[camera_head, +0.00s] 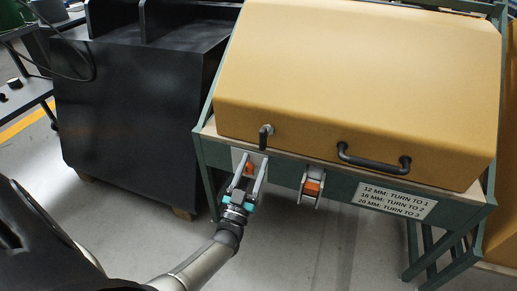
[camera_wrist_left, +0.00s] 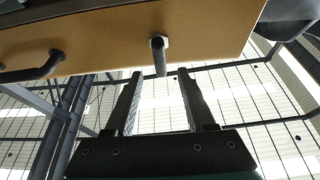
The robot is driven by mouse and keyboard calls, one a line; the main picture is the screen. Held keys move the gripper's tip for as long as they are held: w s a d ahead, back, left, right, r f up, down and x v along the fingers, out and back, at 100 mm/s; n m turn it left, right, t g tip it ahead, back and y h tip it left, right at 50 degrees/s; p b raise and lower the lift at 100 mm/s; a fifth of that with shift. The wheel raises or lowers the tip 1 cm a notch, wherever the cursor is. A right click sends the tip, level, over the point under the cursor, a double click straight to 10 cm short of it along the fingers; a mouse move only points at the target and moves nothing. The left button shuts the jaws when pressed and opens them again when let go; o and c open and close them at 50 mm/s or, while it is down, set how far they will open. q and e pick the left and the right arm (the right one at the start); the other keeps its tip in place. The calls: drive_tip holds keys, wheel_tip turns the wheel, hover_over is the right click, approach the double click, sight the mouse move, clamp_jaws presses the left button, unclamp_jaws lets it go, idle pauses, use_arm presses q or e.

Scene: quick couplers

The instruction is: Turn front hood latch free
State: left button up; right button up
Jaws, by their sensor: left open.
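The hood (camera_head: 350,75) is a large yellow-tan cover, lying closed on a green-framed bench. Its front latch (camera_head: 264,138) is a small dark lever on a light round pivot at the left of the hood's front, pointing down. In the left wrist view the latch (camera_wrist_left: 159,56) hangs just ahead of the fingers, lined up with the gap between them. My left gripper (camera_head: 251,163) is open, just below the latch, with fingers pointing up toward it. No contact with the latch is visible. My right gripper is out of view.
A black bar handle (camera_head: 374,162) sits on the hood right of the latch. Below are an orange fitting in a bracket (camera_head: 311,187) and a turn-number label (camera_head: 394,201). Another orange part (camera_head: 250,169) shows between my fingers. A black cabinet (camera_head: 130,105) stands left.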

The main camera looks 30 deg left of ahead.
use_arm(q)
drive_tip(key=v, duration=0.8)
drive_tip(key=shift+s+p, duration=0.3)
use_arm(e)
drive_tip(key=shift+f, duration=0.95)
use_arm(q)
drive_tip(key=shift+d+f, duration=0.15)
